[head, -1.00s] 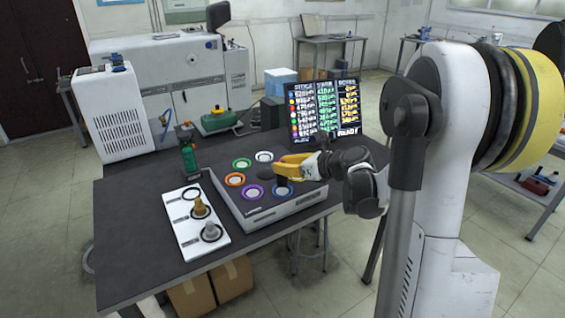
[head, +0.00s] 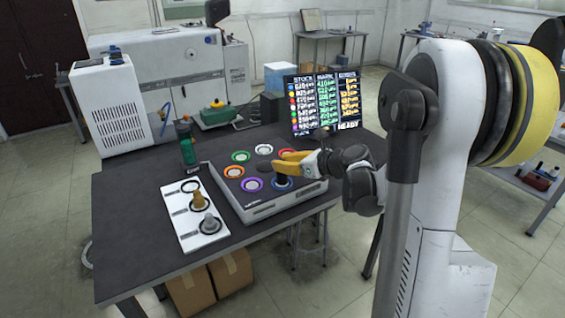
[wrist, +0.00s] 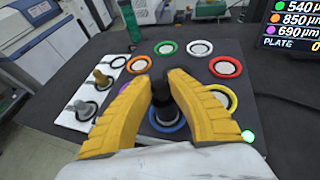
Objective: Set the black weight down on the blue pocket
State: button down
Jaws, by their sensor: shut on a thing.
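The black weight (wrist: 163,92) is a dark upright cylinder between my fingertips in the wrist view. In the head view the weight (head: 282,180) shows below the yellow fingers. My gripper (head: 281,164) is shut on its upper part; its fingers (wrist: 160,80) also fill the wrist view. The blue pocket (head: 291,187) is a blue-rimmed ring near the front right of the grey stand. In the wrist view its rim (wrist: 179,126) shows around the weight's base. The weight's base appears within the ring; whether it bears on the surface I cannot tell.
Green (head: 240,156), white (head: 264,149), red (head: 287,153), orange (head: 234,171) and purple (head: 252,185) rings lie close by on the stand. A white plate (head: 183,222) with a gold and a grey weight is at left. A screen (head: 325,103) stands behind.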

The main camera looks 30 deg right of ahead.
jog(key=shift+f, duration=0.3)
jog(key=c, duration=1.3)
grip_release()
jog(key=shift+s, duration=0.1)
